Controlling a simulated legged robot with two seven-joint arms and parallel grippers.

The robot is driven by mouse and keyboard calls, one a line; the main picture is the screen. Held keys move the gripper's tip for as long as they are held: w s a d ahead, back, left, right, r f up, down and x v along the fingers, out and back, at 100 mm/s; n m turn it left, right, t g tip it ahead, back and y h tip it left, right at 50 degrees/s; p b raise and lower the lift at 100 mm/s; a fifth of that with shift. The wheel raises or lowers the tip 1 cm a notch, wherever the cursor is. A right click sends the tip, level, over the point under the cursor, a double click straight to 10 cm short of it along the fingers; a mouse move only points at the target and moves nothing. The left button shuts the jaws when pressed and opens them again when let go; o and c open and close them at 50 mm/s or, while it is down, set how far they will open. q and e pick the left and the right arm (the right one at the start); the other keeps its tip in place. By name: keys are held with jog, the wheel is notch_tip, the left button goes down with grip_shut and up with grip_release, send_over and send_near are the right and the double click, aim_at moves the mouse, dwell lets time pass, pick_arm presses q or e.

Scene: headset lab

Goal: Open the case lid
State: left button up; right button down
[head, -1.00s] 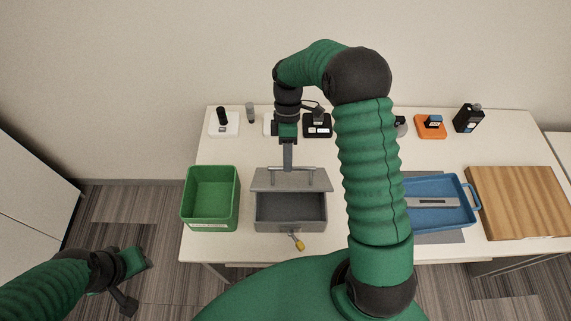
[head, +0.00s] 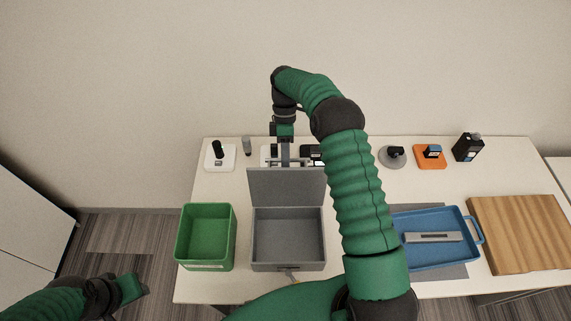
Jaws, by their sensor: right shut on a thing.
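The grey case (head: 288,267) stands on the white table, in the middle of the head view. Its lid (head: 286,187) is raised and stands about upright at the back edge. The inside of the case shows and looks empty. My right gripper (head: 286,163) is behind the top edge of the lid, shut on the lid's handle; the lid partly hides the grip. My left gripper (head: 130,293) is low at the left, off the table and far from the case; its fingers are too unclear to tell their state.
A green bin (head: 207,268) stands left of the case. A blue tray (head: 472,256) with a grey bar and a wooden board (head: 520,235) lie to the right. Small devices line the back, including an orange one (head: 430,162). My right arm crosses above the table right of the case.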

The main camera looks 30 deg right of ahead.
pick_arm(q)
jog(key=shift+s+a, duration=0.25)
jog(key=shift+s, duration=0.25)
pick_arm(e)
jog(key=shift+w+d+r+t, duration=0.1)
jog(key=shift+w+d+t, duration=0.05)
jog(key=shift+w+t, duration=0.2)
jog(key=c, duration=1.7)
grip_release()
jog(key=shift+w+d, duration=0.1)
jog(key=shift+w, duration=0.1)
jog(key=shift+o, duration=1.2)
jog(key=shift+w+d+f, duration=0.1)
jog(key=shift+w+f, duration=0.15)
pick_arm(q)
jog(key=shift+w+d+f, duration=0.1)
jog(key=shift+w+f, duration=0.05)
jog(key=shift+w, duration=0.4)
pick_arm(e)
jog(key=shift+f, duration=0.1)
pick_arm(q)
jog(key=shift+w+d, duration=0.1)
pick_arm(e)
jog(key=shift+w, duration=0.1)
